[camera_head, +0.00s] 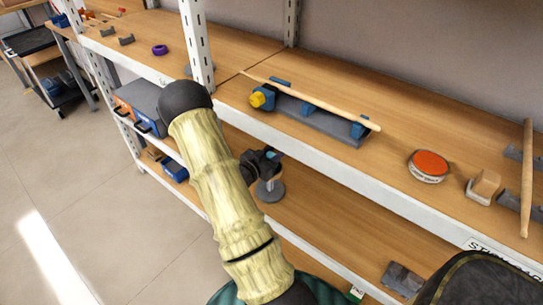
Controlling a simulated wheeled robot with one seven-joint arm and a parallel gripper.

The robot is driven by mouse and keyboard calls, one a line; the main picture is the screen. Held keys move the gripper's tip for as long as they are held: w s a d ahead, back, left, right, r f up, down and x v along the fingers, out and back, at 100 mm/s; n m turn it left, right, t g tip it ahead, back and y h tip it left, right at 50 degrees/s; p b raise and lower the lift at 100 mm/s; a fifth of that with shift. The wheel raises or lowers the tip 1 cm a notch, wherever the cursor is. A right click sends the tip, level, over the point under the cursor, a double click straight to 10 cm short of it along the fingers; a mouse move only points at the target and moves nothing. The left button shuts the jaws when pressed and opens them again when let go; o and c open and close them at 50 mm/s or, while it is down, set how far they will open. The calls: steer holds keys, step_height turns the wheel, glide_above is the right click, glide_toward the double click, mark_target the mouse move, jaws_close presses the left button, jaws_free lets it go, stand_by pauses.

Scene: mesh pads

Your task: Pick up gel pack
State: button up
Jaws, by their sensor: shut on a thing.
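My arm's pale, bamboo-patterned link crosses the middle of the view. A dark jointed part that appears to be my gripper (262,163) shows just right of this link, over the lower shelf. It is small and partly hidden, so the fingers are hard to make out. A small teal-blue patch at its upper right, which looks like the gel pack (276,155), is at its tip. My gripper is shut on it. Most of the pack is hidden.
The upper shelf (330,172) has a white front edge close above my gripper. A grey round-based piece (270,190) stands below. A white post (198,45) rises behind my elbow.

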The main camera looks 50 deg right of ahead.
steer(key=shift+r, duration=0.5)
step_height(320, 180, up, 2)
steer(key=shift+r+p, duration=0.2)
steer(key=shift+p, duration=0.25)
steer(key=s+a, duration=0.1)
steer(key=a, duration=1.7)
steer(key=shift+s+p, duration=0.25)
steer(key=shift+p, duration=0.15)
